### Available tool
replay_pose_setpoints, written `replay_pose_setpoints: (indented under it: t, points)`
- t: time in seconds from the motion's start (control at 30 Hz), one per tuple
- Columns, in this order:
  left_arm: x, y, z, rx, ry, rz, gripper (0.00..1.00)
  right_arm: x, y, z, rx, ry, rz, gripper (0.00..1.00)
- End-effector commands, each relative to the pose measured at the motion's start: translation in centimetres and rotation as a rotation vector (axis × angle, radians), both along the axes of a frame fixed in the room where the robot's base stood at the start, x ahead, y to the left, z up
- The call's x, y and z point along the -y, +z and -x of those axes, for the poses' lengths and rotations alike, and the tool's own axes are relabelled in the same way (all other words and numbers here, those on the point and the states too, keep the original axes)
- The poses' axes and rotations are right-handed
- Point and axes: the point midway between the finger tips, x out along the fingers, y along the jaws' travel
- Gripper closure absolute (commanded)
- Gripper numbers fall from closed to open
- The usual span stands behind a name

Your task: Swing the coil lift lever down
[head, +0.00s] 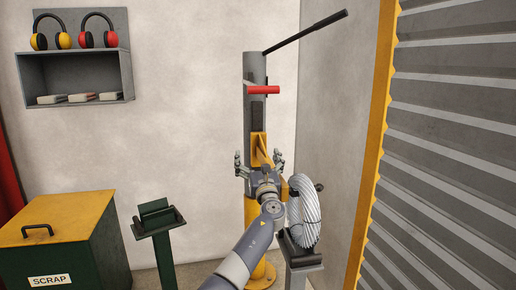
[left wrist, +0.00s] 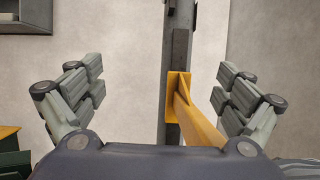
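The coil lift (head: 254,115) is a grey post on a yellow base, standing near the wall corner. A long dark lever (head: 305,32) with a black grip rises from its top, slanting up to the right. A short red bar (head: 263,90) sticks out from the post below it. My left gripper (head: 259,159) is open and empty, in front of the post and well below the lever. In the left wrist view, the open fingers stand on both sides of the post and its yellow bracket (left wrist: 195,115), apart from them. The lever is outside that view. My right gripper is not in view.
A pale wire coil (head: 303,213) sits on a grey stand (head: 301,260) right of my left gripper. A green stand (head: 160,224) and a scrap bin (head: 62,235) stand left. A shelf (head: 75,78) hangs on the wall. A corrugated shutter (head: 450,130) closes the right side.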

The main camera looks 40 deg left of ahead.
Motion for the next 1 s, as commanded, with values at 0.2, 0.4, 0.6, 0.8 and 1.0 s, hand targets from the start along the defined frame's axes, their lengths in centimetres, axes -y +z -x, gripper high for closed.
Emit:
replay_pose_setpoints:
  t: [0.2,0.4,0.6,0.8,1.0]
  points:
    - [0.3,0.7,0.0,0.011,-0.005,-0.003,0.05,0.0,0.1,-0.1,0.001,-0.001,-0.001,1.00]
    - [1.3,0.1,0.8,0.011,-0.008,-0.003,0.05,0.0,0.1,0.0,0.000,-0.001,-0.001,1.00]
    - [3.6,-1.5,3.1,0.009,-0.008,-0.003,0.05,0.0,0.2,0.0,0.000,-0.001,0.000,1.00]
    - [6.1,-3.2,5.7,0.006,-0.005,-0.001,0.05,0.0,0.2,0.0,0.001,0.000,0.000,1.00]
    - [7.6,-4.1,7.1,0.005,-0.003,-0.001,0.05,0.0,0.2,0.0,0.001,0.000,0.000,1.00]
